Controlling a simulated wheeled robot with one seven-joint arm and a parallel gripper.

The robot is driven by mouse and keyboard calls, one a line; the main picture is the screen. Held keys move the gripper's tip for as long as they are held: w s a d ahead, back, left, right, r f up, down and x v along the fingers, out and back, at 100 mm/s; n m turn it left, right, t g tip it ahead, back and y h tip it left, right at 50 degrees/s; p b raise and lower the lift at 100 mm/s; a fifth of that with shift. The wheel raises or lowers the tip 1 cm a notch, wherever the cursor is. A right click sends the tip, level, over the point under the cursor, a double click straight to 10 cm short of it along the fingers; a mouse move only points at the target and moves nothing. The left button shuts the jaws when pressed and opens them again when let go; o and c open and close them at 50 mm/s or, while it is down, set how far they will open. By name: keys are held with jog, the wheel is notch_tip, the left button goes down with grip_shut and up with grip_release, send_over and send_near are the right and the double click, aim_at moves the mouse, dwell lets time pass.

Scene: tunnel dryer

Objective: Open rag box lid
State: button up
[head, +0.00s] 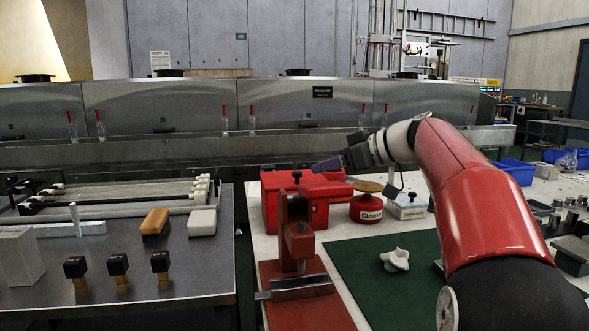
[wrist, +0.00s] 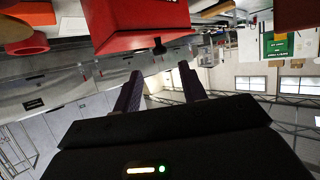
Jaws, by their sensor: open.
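The red rag box (head: 270,210) stands on the white table behind a red stand, which hides part of it. Its red lid lies on top and looks shut, with a small black knob (head: 297,175) near the front. In the wrist view, the box (wrist: 140,22) fills the top of the picture, with the knob (wrist: 158,47) pointing down between my fingers. My gripper (head: 322,166) is open and empty, just above and to the right of the knob in the head view. In the wrist view, my fingertips (wrist: 160,74) are spread on either side of the knob's line, apart from it.
The red stand (head: 298,240) with a metal bar rises in front of the box. A red cleaner can (head: 367,212) stands to the box's right. A crumpled white cloth (head: 395,260) lies on the green mat (head: 350,275).

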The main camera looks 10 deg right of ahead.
aim_at(300, 173)
jog(key=x, duration=0.6)
jog(key=shift+a+f, duration=0.1)
jog(key=shift+c, duration=0.2)
grip_shut()
